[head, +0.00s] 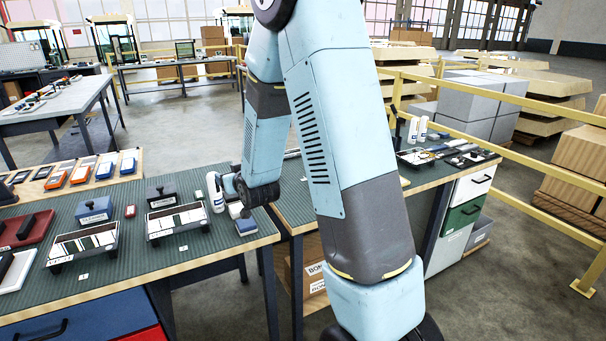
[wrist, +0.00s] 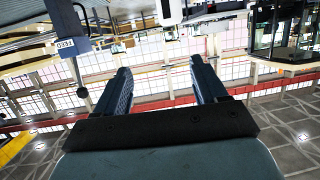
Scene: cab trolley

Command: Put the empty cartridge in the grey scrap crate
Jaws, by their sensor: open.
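A white cartridge (head: 214,192) with a dark band stands upright near the right end of the green-topped bench, just left of my wrist. In the wrist view, which is upside down, a white object (wrist: 168,12), likely this cartridge, shows at the top edge, beyond the fingertips. My gripper (wrist: 160,66) is open with nothing between its fingers; in the head view its fingers are hard to make out. Two more white cartridges (head: 418,130) stand on the right bench.
A yellow rail (head: 500,135) runs behind the right bench. My arm hides part of the right bench.

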